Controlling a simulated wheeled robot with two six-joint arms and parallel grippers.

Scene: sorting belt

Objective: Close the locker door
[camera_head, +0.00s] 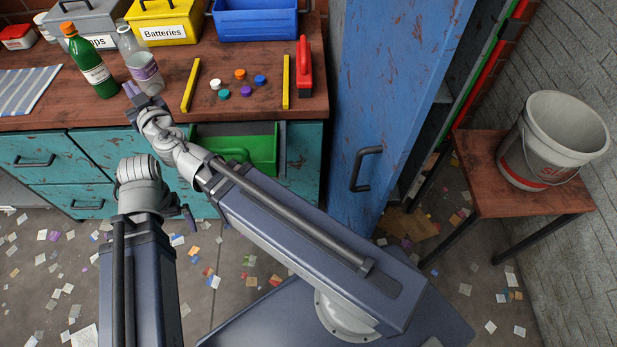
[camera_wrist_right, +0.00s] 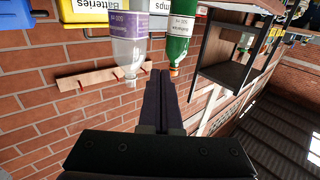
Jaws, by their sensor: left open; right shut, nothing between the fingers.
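The blue, rust-marked locker door (camera_head: 392,85) stands open in the head view, with its dark bar handle (camera_head: 364,168) low on the face. A dark gap shows along its right side. My right gripper (camera_head: 131,91) is shut and empty at the counter's front edge, close to a clear bottle (camera_head: 144,72) and a green bottle (camera_head: 91,68). The right wrist view shows its closed fingers (camera_wrist_right: 164,100) near both bottles; I cannot tell whether they touch. My left gripper (camera_head: 188,216) is open, mostly hidden behind its wrist, in front of the drawers. Both grippers are well left of the door.
A wooden stool (camera_head: 482,190) with a white bucket (camera_head: 556,140) stands right of the door. The counter (camera_head: 225,62) holds bins, coloured caps and a red tool (camera_head: 304,68). A green drawer (camera_head: 262,150) is below it. Paper scraps litter the floor.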

